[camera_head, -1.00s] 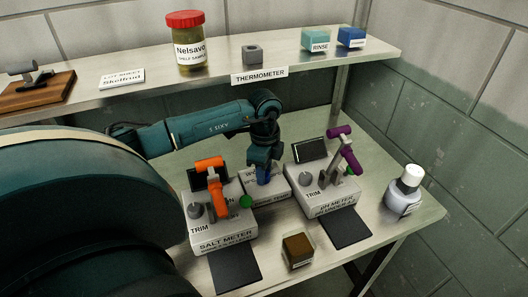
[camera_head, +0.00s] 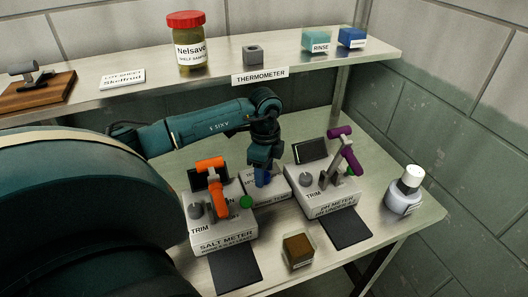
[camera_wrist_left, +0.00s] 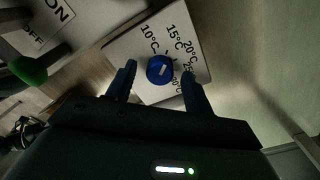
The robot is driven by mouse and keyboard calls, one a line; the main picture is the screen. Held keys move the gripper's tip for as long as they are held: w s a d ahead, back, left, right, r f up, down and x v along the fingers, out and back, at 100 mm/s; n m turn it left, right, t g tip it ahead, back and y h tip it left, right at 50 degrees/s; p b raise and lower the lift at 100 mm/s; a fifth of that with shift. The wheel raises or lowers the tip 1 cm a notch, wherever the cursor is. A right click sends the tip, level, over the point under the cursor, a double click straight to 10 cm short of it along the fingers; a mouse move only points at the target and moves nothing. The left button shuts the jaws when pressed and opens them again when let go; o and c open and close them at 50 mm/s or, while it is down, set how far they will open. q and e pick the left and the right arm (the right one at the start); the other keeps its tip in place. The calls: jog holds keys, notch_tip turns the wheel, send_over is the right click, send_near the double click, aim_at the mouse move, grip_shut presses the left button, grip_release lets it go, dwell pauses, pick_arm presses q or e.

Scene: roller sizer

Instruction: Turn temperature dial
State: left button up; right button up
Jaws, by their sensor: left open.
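The temperature dial (camera_wrist_left: 160,69) is a round blue knob with a pale mark. It sits on a pale panel (camera_wrist_left: 121,46) printed with 10°C, 15°C, 20°C and further marks in the left wrist view. My left gripper (camera_wrist_left: 160,80) is open, with one blue finger on each side of the dial; I cannot tell whether the fingers touch it. In the head view my left gripper (camera_head: 263,176) points down at the small temperature box (camera_head: 279,189), between the two meters, and hides the dial. My right gripper is not in view.
The salt meter (camera_head: 224,238) with an orange probe stands left of the temperature box, and the pH meter (camera_head: 334,198) with a purple probe stands right. A white bottle (camera_head: 404,190) and brown cube (camera_head: 298,250) are nearby. A shelf (camera_head: 200,90) runs above.

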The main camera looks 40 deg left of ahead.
pick_arm(q)
notch_tip(320, 180, up, 7)
jog(key=shift+w+r+b, duration=0.1)
jog(key=shift+b, duration=0.35)
dwell(0.4)
